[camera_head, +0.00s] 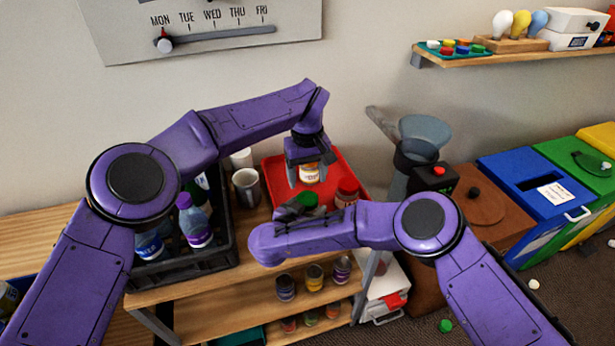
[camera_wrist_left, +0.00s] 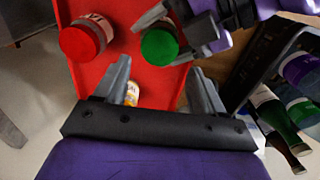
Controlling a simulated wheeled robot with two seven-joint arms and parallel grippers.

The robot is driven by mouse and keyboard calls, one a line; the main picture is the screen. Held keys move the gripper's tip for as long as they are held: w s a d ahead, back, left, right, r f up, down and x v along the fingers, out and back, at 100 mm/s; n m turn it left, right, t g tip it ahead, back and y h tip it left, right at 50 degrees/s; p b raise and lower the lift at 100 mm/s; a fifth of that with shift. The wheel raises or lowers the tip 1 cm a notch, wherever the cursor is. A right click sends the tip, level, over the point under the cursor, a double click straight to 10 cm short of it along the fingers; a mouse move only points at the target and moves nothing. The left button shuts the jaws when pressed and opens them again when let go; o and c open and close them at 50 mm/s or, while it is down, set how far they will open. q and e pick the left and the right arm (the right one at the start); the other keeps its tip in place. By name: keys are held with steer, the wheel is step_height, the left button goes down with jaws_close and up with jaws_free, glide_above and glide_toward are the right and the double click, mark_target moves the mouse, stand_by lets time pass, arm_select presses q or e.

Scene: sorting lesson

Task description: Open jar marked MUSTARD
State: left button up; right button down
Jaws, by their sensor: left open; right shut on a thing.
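On the red tray (camera_head: 278,168) stand a red-lidded jar (camera_head: 346,192), a green-lidded jar (camera_head: 306,199) and a jar with a white and orange-yellow label (camera_head: 310,174). I cannot read MUSTARD on any label. My left gripper (camera_head: 307,181) points down, open, over the yellow-labelled jar; that jar shows only partly behind a finger in the wrist view (camera_wrist_left: 132,93). My right gripper (camera_head: 290,208) is shut on the green-lidded jar, its fingers at either side in the wrist view (camera_wrist_left: 166,38). The red-lidded jar stands free in the wrist view (camera_wrist_left: 80,40).
A dark crate (camera_head: 190,279) of bottles stands left of the tray, with a grey mug (camera_head: 247,187) between. Several small jars sit on the shelf below (camera_head: 240,318). A grey funnel-topped machine (camera_head: 420,140) and a blue bin (camera_head: 540,190) stand to the right.

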mark_target(307, 198)
arm_select(q)
step_height(307, 198, down, 7)
steer(key=shift+r, duration=0.2)
steer(key=c, duration=0.9)
steer(key=o, duration=1.2)
steer(key=shift+w+r, duration=0.1)
steer(key=shift+r, duration=2.15)
arm_select(e)
jaws_free()
